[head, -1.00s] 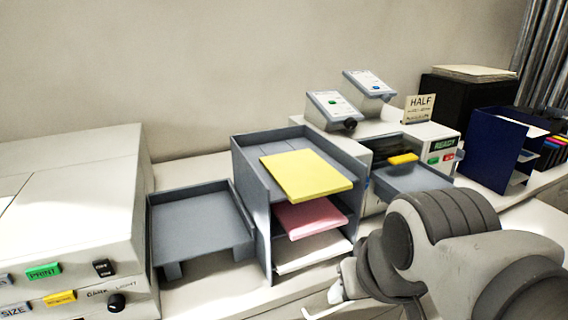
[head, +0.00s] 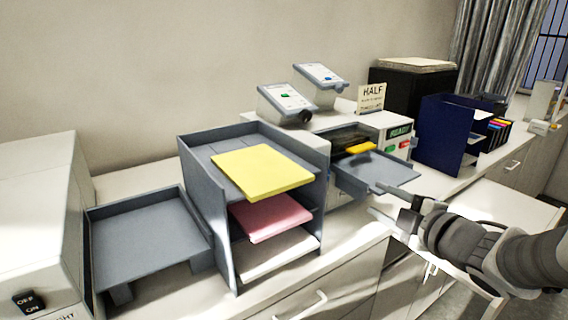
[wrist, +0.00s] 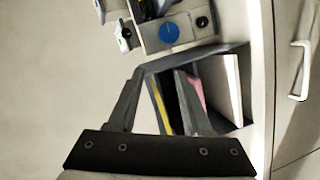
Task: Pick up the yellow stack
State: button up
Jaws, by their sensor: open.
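The yellow stack (head: 262,171) lies flat on the top level of a grey tray rack (head: 200,190) in the head view, its front end jutting past the rack. In the wrist view the yellow stack (wrist: 159,105) shows as a thin strip, partly hidden, between my fingers. My gripper (head: 378,200) is open and empty, to the right of the rack and apart from the stack. Its two spread fingers also show in the wrist view (wrist: 158,80).
A pink stack (head: 271,217) and a white stack (head: 280,253) lie on the levels below. An empty grey tray (head: 148,245) is at left. A machine with an output tray (head: 385,172) stands right of the rack. A dark blue rack (head: 440,140) is farther right.

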jog(key=s+a+n+g+y+b, duration=0.1)
jog(key=s+a+n+g+y, duration=0.2)
jog(key=s+a+n+y, duration=0.45)
jog(key=n+p, duration=0.2)
send_near(290, 186)
jog(key=shift+y, duration=0.35)
jog(key=x, duration=0.6)
jog(key=shift+a+f, duration=0.2)
jog(key=shift+a, duration=0.05)
jog(key=shift+p+x, duration=0.5)
jog(key=shift+x, duration=2.55)
jog(key=shift+w+d+f, duration=0.15)
jog(key=shift+d, duration=0.05)
grip_shut()
